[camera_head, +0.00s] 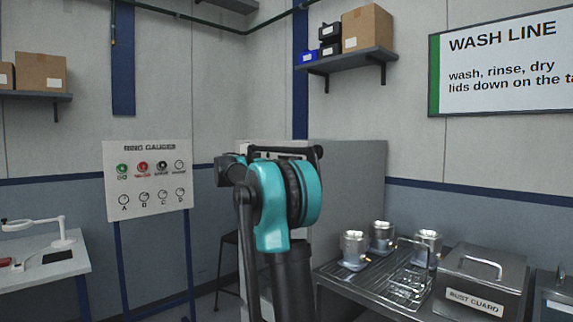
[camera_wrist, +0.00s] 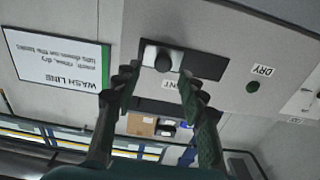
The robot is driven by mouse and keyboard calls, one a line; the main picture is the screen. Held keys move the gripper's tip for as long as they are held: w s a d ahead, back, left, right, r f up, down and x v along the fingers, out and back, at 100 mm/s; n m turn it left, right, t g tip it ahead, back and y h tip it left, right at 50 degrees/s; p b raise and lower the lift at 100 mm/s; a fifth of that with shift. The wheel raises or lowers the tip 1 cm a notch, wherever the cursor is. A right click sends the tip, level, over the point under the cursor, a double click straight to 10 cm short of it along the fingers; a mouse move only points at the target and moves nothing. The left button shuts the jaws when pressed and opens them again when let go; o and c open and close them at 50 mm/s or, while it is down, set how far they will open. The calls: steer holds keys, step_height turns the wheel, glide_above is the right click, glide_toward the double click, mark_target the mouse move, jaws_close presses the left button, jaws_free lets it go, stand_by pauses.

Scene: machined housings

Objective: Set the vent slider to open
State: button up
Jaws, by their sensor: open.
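The knob sits toward the left end of the plate. A label below it is partly hidden by my fingers and appears to end in "ENT". My gripper (camera_wrist: 158,76) is open, with its two fingers apart below the knob in the picture and nothing between them. In the head view my teal arm covers much of the grey cabinet (camera_head: 355,185), and the slider is not visible there.
The wrist view is upside down. A dark green button (camera_wrist: 253,87) near a "DRY" label (camera_wrist: 262,70) lies right of the slider. In the head view, a rack (camera_head: 405,287) with metal cups and a lidded steel box (camera_head: 483,275) stand at the right. A gauge panel (camera_head: 150,180) stands left.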

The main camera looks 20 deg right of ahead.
steer(key=v, duration=0.8)
steer(key=s+a+f+n+g+y, duration=0.1)
steer(key=s+f+n+y, duration=0.15)
steer(key=s+f, duration=0.65)
steer(key=s+f+n+y, duration=0.2)
steer(key=s+f+y, duration=0.2)
steer(key=f, duration=0.8)
steer(key=s+a+f+n+g+y, duration=0.1)
steer(key=s+f+n+y, duration=0.2)
steer(key=s+f, duration=0.6)
steer(key=s+a+f+n+y, duration=0.3)
steer(key=s+a+f, duration=0.3)
steer(key=s+f, duration=0.3)
steer(key=s+a+f+n+y, duration=0.3)
steer(key=s+a+f, duration=0.4)
steer(key=s+f, duration=0.3)
step_height(320, 180, down, 3)
steer(key=shift+a+f+y, duration=0.2)
steer(key=shift+y, duration=0.55)
steer(key=shift+o, duration=0.3)
steer(key=shift+w+n, duration=0.1)
steer(key=shift+n, duration=0.15)
